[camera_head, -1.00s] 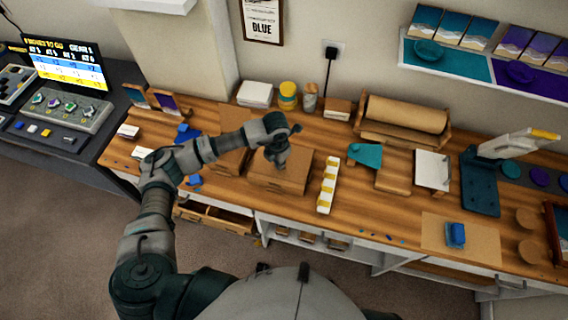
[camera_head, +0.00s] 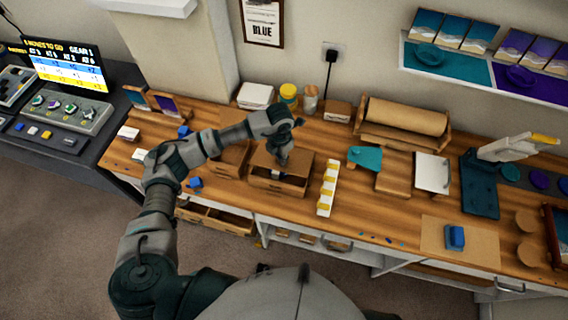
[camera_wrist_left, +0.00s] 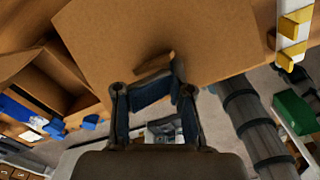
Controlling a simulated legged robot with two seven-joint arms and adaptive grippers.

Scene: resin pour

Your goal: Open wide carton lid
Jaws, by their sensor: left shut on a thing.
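The wide carton (camera_head: 278,186) stands on the wooden workbench, left of the yellow-and-white strip. Its brown cardboard lid (camera_head: 298,162) is tilted up a little at the front, with a dark gap below its front edge. My left gripper (camera_head: 283,158) is over the lid's front part, partly hidden by its own wrist. In the left wrist view the lid (camera_wrist_left: 160,30) fills the upper middle, and the left gripper (camera_wrist_left: 153,82) is shut on a small cardboard tab (camera_wrist_left: 153,68) at its edge. My right gripper is not in view.
Another carton (camera_head: 232,160) stands open close on the left. The yellow-and-white strip (camera_head: 326,188) lies close on the right. Blue pieces (camera_head: 195,183) lie at the front left, and an open drawer (camera_head: 215,218) juts out below. Tubs (camera_head: 289,92) stand behind.

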